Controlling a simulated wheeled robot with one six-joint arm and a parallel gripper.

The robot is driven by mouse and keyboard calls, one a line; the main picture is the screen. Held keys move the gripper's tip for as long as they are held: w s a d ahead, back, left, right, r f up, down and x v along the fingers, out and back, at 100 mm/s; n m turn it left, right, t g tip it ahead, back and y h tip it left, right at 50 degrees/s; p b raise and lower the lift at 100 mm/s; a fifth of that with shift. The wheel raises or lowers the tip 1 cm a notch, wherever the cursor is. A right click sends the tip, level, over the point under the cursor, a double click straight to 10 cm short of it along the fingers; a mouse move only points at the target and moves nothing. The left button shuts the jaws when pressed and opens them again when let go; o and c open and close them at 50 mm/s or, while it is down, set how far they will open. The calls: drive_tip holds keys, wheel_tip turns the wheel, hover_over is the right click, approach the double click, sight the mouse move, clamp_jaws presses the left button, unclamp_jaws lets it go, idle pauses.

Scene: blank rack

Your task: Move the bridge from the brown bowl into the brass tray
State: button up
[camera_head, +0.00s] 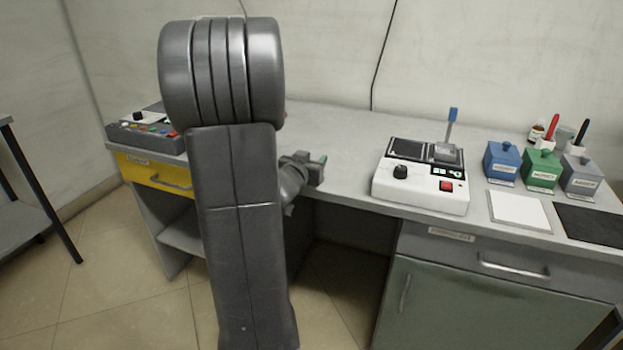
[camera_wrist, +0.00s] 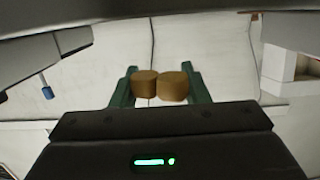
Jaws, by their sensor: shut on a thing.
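My gripper (camera_wrist: 159,88) shows in the wrist view with its two green fingers shut on a brown, two-lobed piece that looks like the bridge (camera_wrist: 172,86). The piece sits between the fingertips, and pale surfaces fill the background behind it. In the head view my gripper (camera_head: 318,170) is at the front edge of the bench, just right of my upright arm; the bridge cannot be made out there. I see neither the brown bowl nor the brass tray in either view. My arm hides part of the bench's left side.
A white device (camera_head: 420,190) with a black knob and red switch stands right of my gripper. Blue (camera_head: 502,160), green (camera_head: 541,168) and grey boxes stand farther right, behind a white pad (camera_head: 519,211) and a dark mat (camera_head: 592,226). A button panel (camera_head: 146,128) is at left.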

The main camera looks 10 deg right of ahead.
drive_tip(key=shift+f+b, duration=0.5)
drive_tip(key=shift+f, duration=1.5)
drive_tip(key=shift+f, duration=0.2)
drive_tip(key=o, duration=1)
drive_tip(key=shift+b, duration=0.3)
